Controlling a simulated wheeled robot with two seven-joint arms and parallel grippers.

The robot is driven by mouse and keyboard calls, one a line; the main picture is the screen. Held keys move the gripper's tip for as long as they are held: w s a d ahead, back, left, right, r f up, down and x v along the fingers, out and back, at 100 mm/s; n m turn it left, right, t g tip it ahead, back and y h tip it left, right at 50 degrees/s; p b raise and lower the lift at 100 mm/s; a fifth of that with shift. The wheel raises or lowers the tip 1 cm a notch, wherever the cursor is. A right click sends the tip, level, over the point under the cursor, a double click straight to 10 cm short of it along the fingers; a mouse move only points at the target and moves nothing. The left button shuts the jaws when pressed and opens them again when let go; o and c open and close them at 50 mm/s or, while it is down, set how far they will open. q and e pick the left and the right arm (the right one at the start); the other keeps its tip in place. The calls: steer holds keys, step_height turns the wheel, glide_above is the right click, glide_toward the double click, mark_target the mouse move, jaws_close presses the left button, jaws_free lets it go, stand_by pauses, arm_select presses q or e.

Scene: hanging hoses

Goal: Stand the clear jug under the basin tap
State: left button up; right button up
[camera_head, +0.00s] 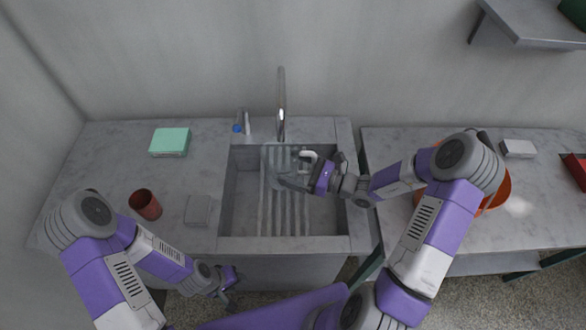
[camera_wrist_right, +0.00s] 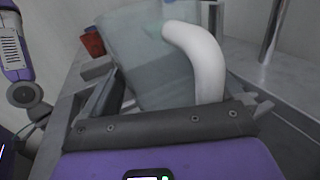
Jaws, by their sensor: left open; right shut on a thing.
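The clear jug (camera_head: 284,166) is see-through and hard to make out in the head view, at the back of the basin (camera_head: 229,190). The chrome tap (camera_head: 282,100) rises just behind it. My right gripper (camera_head: 308,176) is shut on the jug's white handle (camera_wrist_right: 205,62), to the right of the jug. In the right wrist view the jug's clear body (camera_wrist_right: 140,60) looks tilted. Whether its base touches the ribbed basin floor cannot be told. My left gripper (camera_head: 230,288) is open and empty, low in front of the counter.
A red cup (camera_head: 145,205), a grey block (camera_head: 198,209) and a mint box (camera_head: 170,141) stand on the counter left of the basin. A blue-topped bottle (camera_head: 237,128) is left of the tap. An orange bowl (camera_head: 503,190) is behind my right arm.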

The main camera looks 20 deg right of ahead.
steer(key=shift+s+f, duration=0.15)
steer(key=shift+f, duration=0.05)
steer(key=shift+f+b, duration=0.4)
steer(key=shift+f, duration=0.1)
stand_by(0.4)
